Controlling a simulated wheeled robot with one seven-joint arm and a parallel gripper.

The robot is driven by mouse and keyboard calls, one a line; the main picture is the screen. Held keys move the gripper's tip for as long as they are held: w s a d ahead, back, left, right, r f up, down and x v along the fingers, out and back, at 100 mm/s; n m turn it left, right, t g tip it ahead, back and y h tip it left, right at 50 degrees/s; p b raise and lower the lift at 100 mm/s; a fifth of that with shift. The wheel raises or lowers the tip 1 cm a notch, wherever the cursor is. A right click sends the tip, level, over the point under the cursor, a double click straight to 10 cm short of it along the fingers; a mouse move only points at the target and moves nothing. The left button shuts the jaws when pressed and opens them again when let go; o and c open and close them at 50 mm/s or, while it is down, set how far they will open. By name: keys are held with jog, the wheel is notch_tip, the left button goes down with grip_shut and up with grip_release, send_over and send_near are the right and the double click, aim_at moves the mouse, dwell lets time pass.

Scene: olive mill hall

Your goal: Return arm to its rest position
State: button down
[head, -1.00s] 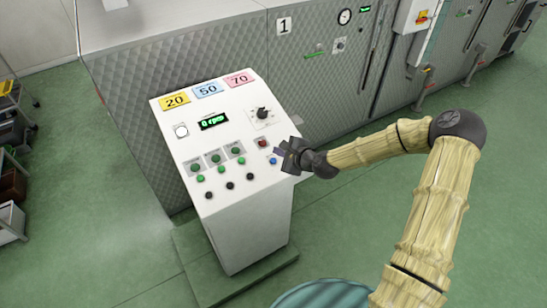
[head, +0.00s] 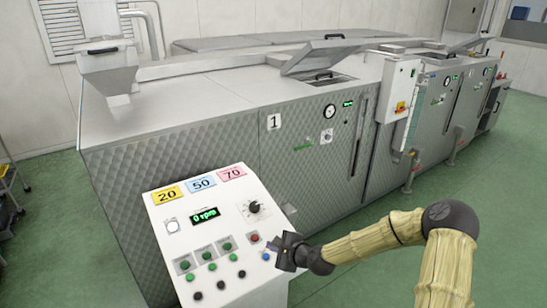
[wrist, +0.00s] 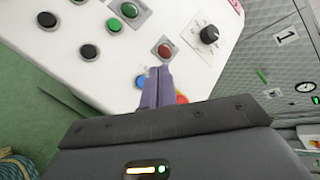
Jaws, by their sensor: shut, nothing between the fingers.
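My gripper (head: 283,249) is at the right edge of the white control console (head: 160,232), close to its lower right buttons. In the wrist view my gripper (wrist: 155,87) has its two fingers together with nothing between them. The fingers point at the console panel (wrist: 105,45), near a red button (wrist: 165,50) and a blue button (wrist: 141,82). A red and yellow part is partly hidden behind the fingers. I cannot tell whether the fingertips touch the panel. My arm (head: 375,240) reaches in from the right, bent at the elbow.
The console carries a green display (head: 205,215), a black knob (head: 253,207) and cards 20, 50 and 70. A large quilted metal machine (head: 200,140) marked 1 stands behind, with a raised lid (head: 325,55). Green floor (head: 370,285) is clear at the lower right.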

jog(key=s+d+f+n+g+h+b, duration=0.2)
jog(key=s+d+n+g+h, duration=0.3)
jog(key=s+n, duration=0.5)
jog(key=s+d+r+n+h+b, duration=0.1)
jog(key=s+d+r+n, duration=0.2)
jog(key=s, duration=0.5)
jog(key=s+d+r+n+g+h+b, duration=0.1)
jog(key=s+d+r+n, duration=0.3)
jog(key=s+d, duration=0.4)
jog(key=shift+d+r+h+b, duration=0.25)
jog(key=shift+r+h+b, duration=0.25)
jog(key=shift+r+h, duration=0.3)
jog(key=shift+w, duration=0.1)
jog(key=shift+a, duration=0.15)
